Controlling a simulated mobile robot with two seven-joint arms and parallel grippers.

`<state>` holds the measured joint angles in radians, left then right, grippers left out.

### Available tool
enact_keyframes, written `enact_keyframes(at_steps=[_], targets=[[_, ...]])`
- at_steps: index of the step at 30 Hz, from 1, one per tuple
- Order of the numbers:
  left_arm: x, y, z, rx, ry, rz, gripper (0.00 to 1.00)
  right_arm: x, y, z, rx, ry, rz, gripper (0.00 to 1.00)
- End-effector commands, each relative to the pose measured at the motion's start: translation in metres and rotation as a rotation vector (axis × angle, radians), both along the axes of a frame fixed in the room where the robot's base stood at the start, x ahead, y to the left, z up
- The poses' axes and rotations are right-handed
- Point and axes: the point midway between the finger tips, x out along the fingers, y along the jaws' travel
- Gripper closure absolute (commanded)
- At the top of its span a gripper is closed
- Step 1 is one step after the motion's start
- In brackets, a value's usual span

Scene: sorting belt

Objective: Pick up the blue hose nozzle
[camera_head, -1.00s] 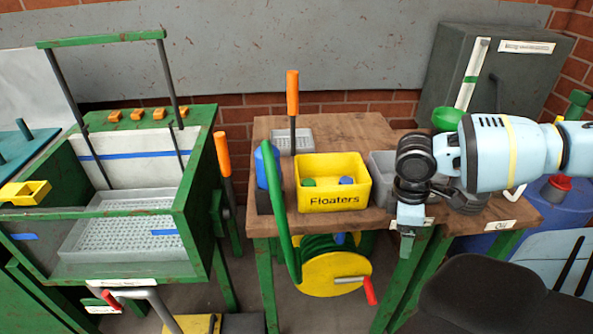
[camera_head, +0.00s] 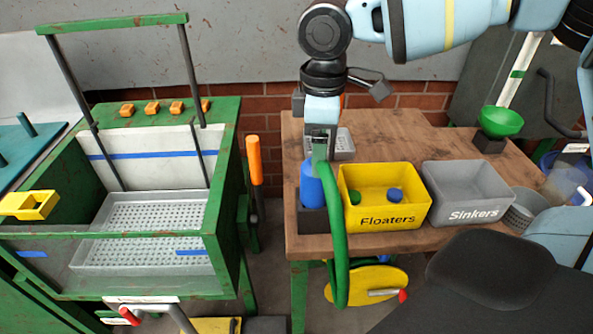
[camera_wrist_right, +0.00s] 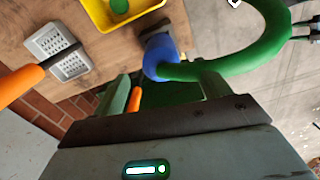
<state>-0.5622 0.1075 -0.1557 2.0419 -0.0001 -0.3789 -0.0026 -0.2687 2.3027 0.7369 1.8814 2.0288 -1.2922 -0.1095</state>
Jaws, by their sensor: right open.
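The blue hose nozzle (camera_head: 311,186) stands upright in a dark holder (camera_head: 312,219) at the left end of the wooden bench, with the green hose (camera_head: 340,240) arching from its top and down the front. My right gripper (camera_head: 320,152) points down just above the nozzle's top and hides part of it. In the right wrist view the nozzle (camera_wrist_right: 160,57) lies just beyond the open fingers (camera_wrist_right: 163,93), with the green hose (camera_wrist_right: 245,60) passing by the right finger. The fingers hold nothing. My left gripper is out of view.
A yellow Floaters bin (camera_head: 386,211) stands close right of the nozzle, then a grey Sinkers bin (camera_head: 466,205). A grey perforated tray (camera_head: 345,144) lies behind. A green-framed machine (camera_head: 230,190) and an orange-handled lever (camera_head: 254,160) are to the left. A green funnel (camera_head: 502,122) stands at the right.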

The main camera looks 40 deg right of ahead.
Motion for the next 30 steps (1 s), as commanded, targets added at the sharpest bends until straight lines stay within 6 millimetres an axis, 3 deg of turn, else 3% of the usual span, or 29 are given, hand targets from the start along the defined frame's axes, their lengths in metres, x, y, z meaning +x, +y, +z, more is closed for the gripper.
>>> enact_keyframes(at_steps=[6, 11, 20, 30], targets=[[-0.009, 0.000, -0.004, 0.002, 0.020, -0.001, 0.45, 0.001, 0.004, 0.001, 0.003, -0.001, 0.004, 0.24], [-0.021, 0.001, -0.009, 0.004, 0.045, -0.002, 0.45, 0.001, 0.003, -0.011, 0.003, 0.001, 0.003, 0.24], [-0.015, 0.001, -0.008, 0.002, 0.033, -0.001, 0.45, 0.001, 0.003, -0.026, 0.002, -0.001, 0.002, 0.24], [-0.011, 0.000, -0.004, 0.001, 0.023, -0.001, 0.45, 0.006, 0.004, -0.069, 0.001, 0.000, 0.003, 0.24]])
